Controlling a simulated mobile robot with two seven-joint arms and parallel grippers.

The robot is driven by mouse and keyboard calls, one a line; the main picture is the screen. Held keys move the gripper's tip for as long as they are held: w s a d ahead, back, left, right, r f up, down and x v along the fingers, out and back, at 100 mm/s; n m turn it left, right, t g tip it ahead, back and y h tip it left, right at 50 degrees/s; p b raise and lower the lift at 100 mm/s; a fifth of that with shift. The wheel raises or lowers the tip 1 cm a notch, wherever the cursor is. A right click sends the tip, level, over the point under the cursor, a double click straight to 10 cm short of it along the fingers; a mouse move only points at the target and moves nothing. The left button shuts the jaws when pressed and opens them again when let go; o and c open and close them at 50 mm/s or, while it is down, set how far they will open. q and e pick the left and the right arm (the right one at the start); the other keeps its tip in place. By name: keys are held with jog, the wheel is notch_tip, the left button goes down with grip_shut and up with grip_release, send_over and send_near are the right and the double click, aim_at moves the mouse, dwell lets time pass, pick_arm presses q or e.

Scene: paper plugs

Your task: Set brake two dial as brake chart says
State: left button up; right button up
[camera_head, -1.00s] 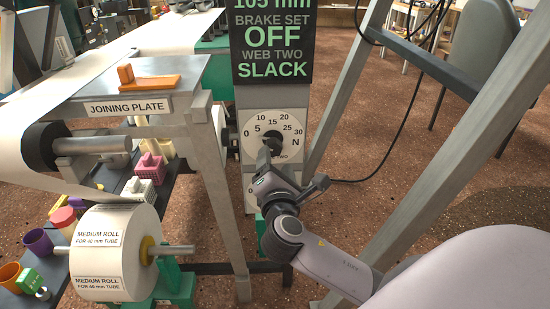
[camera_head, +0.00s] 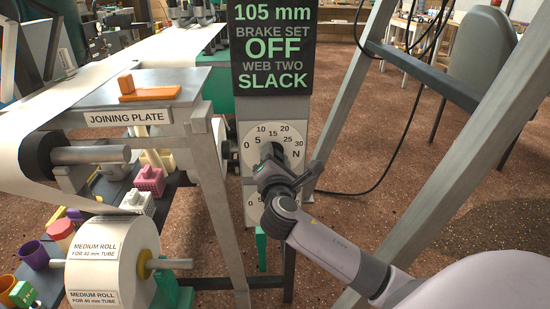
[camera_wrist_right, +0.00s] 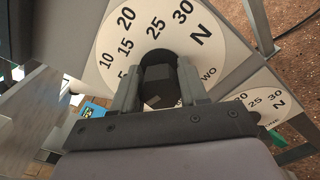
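The brake two dial (camera_head: 290,133) is the upper white dial on the grey post, marked 0 to 30 in newtons; the word TWO shows on it in the right wrist view (camera_wrist_right: 221,43). Its dark knob (camera_wrist_right: 158,82) sits between the fingers of my right gripper (camera_wrist_right: 156,88), one finger on each side. I cannot tell whether they press on it. In the head view my right gripper (camera_head: 268,165) covers the knob, so its pointer reading is hidden. No brake chart is recognisable. My left gripper is not in view.
A dark sign (camera_head: 273,48) above the dial reads 105 mm, BRAKE SET OFF, WEB TWO SLACK. The brake one dial (camera_wrist_right: 262,101) is just below. A slanted metal leg (camera_head: 345,95) stands right of the post. The joining plate (camera_head: 185,82) and a medium roll (camera_head: 115,262) are at left.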

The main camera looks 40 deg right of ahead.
jog(key=shift+c, duration=1.4)
